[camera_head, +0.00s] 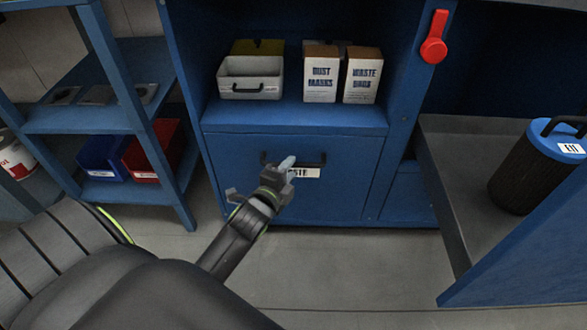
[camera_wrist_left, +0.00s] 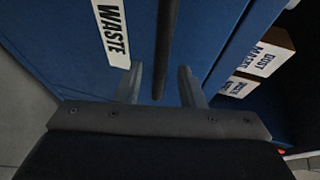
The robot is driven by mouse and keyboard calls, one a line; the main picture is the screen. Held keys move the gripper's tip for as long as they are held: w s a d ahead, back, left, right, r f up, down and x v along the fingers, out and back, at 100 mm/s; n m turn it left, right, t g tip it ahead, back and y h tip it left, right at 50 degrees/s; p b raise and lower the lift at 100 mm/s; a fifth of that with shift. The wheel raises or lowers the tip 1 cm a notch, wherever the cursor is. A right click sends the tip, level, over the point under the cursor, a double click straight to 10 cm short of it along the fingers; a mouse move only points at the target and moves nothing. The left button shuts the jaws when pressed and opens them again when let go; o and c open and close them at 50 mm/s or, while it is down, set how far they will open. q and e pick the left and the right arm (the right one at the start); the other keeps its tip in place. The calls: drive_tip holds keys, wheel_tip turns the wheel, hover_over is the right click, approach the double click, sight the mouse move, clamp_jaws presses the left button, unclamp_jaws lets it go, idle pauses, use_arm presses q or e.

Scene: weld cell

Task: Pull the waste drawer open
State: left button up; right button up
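The waste drawer (camera_head: 350,185) is the blue front below the open shelf in the head view, and it looks shut. Its dark bar handle (camera_head: 316,163) runs across the upper front, above a white label (camera_head: 305,173) partly covered by my gripper. My left gripper (camera_head: 276,176) is in front of the handle's left part. In the left wrist view, the handle (camera_wrist_left: 166,45) runs between the two spread fingers (camera_wrist_left: 160,82), with the WASTE label (camera_wrist_left: 112,35) beside it. The fingers look apart from the bar; their depth around it is unclear. My right gripper is in neither view.
A blue rack (camera_head: 85,120) stands left. A grey bench (camera_head: 455,190) stands right. The floor (camera_head: 340,265) before the drawer is clear.

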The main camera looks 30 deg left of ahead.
use_arm(q)
drive_tip(key=shift+b+x, duration=0.4)
drive_tip(key=shift+x, duration=1.25)
clamp_jaws()
